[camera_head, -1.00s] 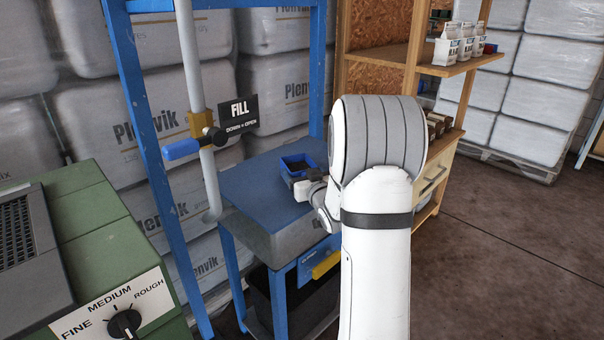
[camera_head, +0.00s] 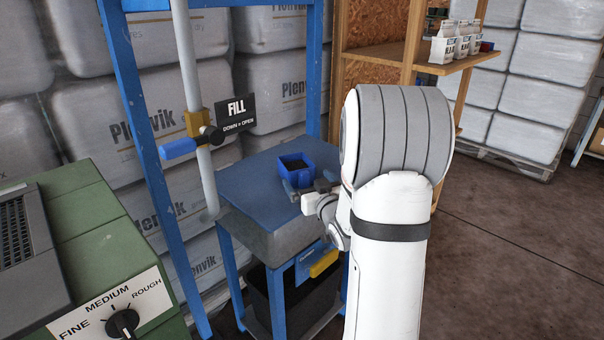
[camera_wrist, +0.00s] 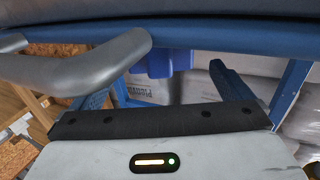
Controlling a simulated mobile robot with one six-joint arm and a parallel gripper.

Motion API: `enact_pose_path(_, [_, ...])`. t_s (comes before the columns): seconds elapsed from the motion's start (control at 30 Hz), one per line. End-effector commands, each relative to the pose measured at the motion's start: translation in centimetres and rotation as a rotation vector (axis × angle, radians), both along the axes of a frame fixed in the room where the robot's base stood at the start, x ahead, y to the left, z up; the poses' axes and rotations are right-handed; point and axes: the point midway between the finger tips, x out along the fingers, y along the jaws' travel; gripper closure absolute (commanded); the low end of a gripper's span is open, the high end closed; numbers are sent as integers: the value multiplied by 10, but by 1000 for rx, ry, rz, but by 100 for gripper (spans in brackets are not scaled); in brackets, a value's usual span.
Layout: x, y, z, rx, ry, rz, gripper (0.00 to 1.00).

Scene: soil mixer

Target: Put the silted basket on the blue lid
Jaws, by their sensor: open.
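The silted basket (camera_head: 296,170) is a small blue open-topped box with dark soil inside. It appears upright on the blue lid (camera_head: 236,181), the flat blue top of the stand, near its right part. My gripper (camera_head: 304,190) is open, low at the basket's near right side; whether its fingers touch the basket is unclear. In the wrist view the gripper's (camera_wrist: 175,85) two fingers stand wide apart, and a blue piece, likely the basket (camera_wrist: 165,62), shows between and beyond them. My arm hides part of the stand's right side.
A blue-handled FILL lever (camera_head: 185,147) on a grey pipe stands left of the lid. A green machine with a dial (camera_head: 122,323) is at lower left. A wooden shelf (camera_head: 440,62) with cartons is at the right. Wrapped bales stand behind; the floor at right is clear.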

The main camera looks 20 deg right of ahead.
Motion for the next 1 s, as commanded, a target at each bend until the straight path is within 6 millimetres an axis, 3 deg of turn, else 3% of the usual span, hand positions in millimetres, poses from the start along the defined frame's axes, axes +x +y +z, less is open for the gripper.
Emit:
enact_pose_path(0.1, [-25,0,0,0,0,-3,1])
enact_pose_path(0.3, [-50,2,0,0,0,-1,1])
enact_pose_path(1.0, [-54,6,5,-6,17,-3,1])
